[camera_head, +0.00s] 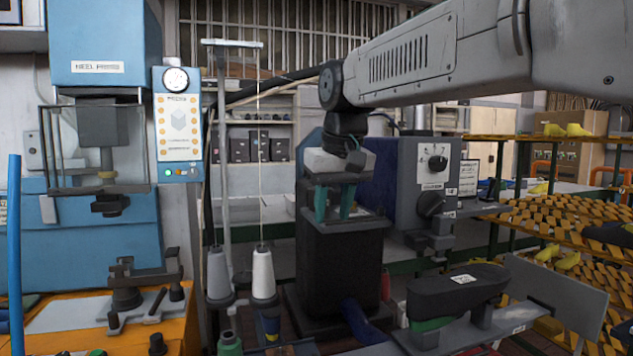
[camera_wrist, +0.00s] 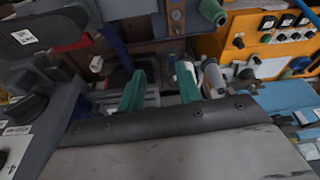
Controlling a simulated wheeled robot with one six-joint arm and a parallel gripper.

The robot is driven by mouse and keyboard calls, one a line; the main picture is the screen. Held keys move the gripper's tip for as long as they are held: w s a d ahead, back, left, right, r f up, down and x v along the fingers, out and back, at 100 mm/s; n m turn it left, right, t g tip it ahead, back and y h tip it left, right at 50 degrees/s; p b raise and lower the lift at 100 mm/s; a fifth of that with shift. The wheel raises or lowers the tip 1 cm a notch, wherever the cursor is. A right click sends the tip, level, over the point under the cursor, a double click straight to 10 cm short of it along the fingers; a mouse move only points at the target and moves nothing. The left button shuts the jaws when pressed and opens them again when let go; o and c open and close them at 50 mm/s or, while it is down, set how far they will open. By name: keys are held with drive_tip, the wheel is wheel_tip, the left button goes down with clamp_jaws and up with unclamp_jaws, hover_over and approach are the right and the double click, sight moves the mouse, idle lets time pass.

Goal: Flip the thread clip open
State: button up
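My gripper (camera_head: 334,216) points down in the head view, with two teal fingers apart and nothing seen between them. The wrist view also shows my gripper (camera_wrist: 160,72) with its fingers spread. A white thread cone (camera_head: 263,274) stands left of and below my gripper in the head view, with a thread rising from it to the crossbar (camera_head: 231,43) of a thread stand. A grey cone (camera_head: 219,272) stands beside it. I cannot make out the thread clip clearly in either view, nor whether it is open or shut.
A dark box-like block (camera_head: 340,262) is below my gripper in the head view. A black shoe-last form (camera_head: 455,293) stands at the lower right. A grey control box (camera_head: 428,180) is right of my gripper, and a blue machine (camera_head: 105,230) is at the left.

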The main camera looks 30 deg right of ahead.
drive_tip(key=w+d+r+t, duration=0.1)
drive_tip(key=w+d+r, duration=0.3)
drive_tip(key=w, duration=0.4)
drive_tip(key=w+d+r, duration=0.4)
drive_tip(key=w, duration=0.4)
drive_tip(key=shift+m, duration=0.5)
drive_tip(key=x, duration=0.7)
drive_tip(key=shift+w+d, duration=0.25)
drive_tip(key=shift+w, duration=0.15)
drive_tip(key=shift+t, duration=0.3)
clamp_jaws()
